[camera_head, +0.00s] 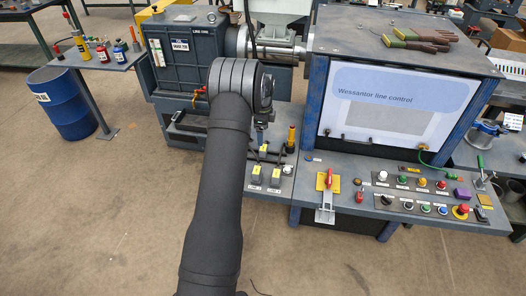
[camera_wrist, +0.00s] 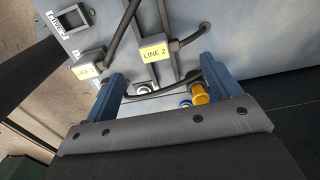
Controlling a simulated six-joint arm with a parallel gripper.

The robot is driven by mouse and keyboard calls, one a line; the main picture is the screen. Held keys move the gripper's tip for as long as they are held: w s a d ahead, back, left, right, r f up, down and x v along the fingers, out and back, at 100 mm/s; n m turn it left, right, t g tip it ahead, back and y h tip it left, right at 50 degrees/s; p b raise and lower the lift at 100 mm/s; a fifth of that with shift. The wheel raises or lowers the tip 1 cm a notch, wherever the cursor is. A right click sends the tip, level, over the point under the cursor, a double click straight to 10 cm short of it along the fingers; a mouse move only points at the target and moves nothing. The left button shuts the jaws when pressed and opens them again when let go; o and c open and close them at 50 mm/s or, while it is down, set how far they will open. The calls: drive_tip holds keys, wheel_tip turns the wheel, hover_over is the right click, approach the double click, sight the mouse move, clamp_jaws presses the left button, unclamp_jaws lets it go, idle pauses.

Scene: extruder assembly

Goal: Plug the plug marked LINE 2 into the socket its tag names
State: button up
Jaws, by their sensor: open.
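The plug marked LINE 2 (camera_wrist: 178,44) is a grey block with a yellow label and a dark cable running up to the right. In the wrist view it lies just beyond and between the blue fingers of my gripper (camera_wrist: 163,68), which are apart and not closed on it. A second grey plug with a yellow label (camera_wrist: 88,66), its text hard to read, lies at the left finger. A dark square socket (camera_wrist: 74,18) is at upper left, beside a partly cut-off LINE label. In the head view my arm hides most of the gripper; yellow-labelled blocks (camera_head: 276,174) show on the bench.
An orange-yellow cylinder (camera_wrist: 200,92) is near the right finger. In the head view, a red-handled clamp (camera_head: 327,190) and a button panel (camera_head: 420,195) stand right of the blocks. The control cabinet (camera_head: 330,75) rises behind. Cables cross the plug area.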

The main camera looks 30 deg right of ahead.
sight(264, 146)
wheel_tip(264, 146, down, 8)
drive_tip(key=shift+s+d+f, duration=0.1)
drive_tip(key=c, duration=1.1)
